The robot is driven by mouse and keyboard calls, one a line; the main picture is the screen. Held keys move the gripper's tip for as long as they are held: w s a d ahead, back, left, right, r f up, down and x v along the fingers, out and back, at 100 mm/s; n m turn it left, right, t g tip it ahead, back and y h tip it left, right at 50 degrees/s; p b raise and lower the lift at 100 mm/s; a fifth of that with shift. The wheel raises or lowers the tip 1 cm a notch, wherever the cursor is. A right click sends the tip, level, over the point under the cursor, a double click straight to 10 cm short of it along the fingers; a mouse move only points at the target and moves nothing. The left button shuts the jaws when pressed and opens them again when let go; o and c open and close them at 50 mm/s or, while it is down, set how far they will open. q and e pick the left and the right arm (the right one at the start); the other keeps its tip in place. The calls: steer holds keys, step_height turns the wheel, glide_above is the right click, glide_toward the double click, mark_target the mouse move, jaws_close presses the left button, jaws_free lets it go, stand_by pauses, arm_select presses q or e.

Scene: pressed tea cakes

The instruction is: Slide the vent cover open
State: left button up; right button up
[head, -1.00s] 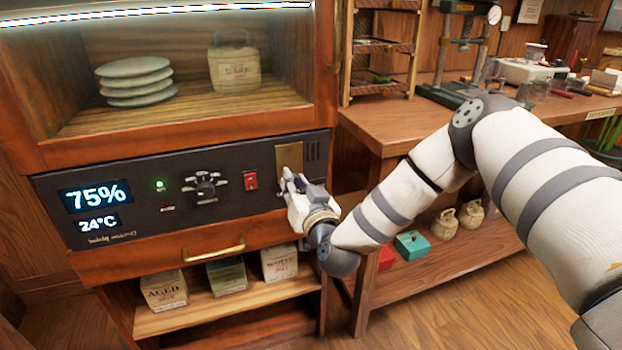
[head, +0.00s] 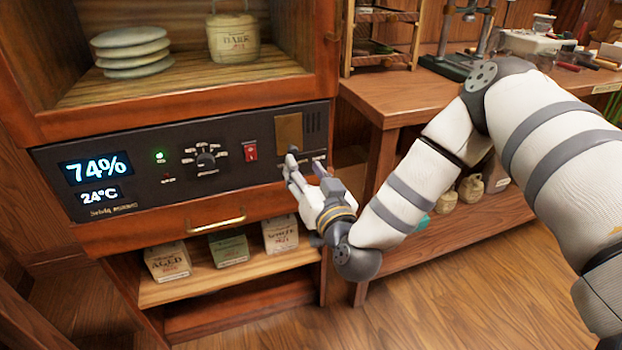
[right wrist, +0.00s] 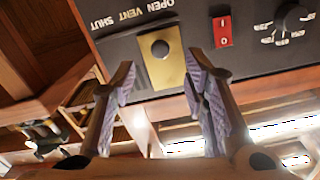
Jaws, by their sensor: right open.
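The brass vent cover (head: 289,132) is a flat upright plate on the right of the black control panel. Dark vent slots (head: 314,122) show uncovered to its right. In the right wrist view the vent cover (right wrist: 163,72) has a round knob (right wrist: 159,48), and it sits by the word OPEN of the OPEN VENT SHUT label. My right gripper (head: 304,163) is open and empty, just below and in front of the cover, apart from it. In the right wrist view its two fingers (right wrist: 162,85) frame the plate on both sides. My left gripper is not in view.
The black panel (head: 125,150) carries a 74% display, a dial (head: 206,159) and a red switch (head: 251,151). A drawer handle (head: 216,224) lies below. The cabinet above holds stacked cakes (head: 133,52). A wooden bench (head: 420,100) stands to the right.

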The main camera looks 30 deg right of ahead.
steer(key=v, duration=0.5)
steer(key=shift+s+a, duration=0.1)
steer(key=s+a+f+n+g+y+p, duration=0.3)
steer(key=s+a+f+g+y, duration=0.25)
steer(key=s+a+f, duration=0.45)
steer(key=s+f+n+g+p, duration=0.2)
steer(key=s+f+g, duration=0.55)
steer(key=s, duration=0.55)
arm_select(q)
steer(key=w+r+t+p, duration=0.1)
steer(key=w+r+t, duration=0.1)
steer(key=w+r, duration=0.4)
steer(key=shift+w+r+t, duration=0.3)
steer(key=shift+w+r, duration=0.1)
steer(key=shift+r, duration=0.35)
arm_select(e)
steer(key=s+d+g, duration=0.1)
steer(key=s+g, duration=0.2)
steer(key=s, duration=0.7)
steer(key=s+d+g+h, duration=0.1)
steer(key=s+g, duration=0.3)
steer(key=s, duration=0.6)
steer(key=shift+d, duration=0.8)
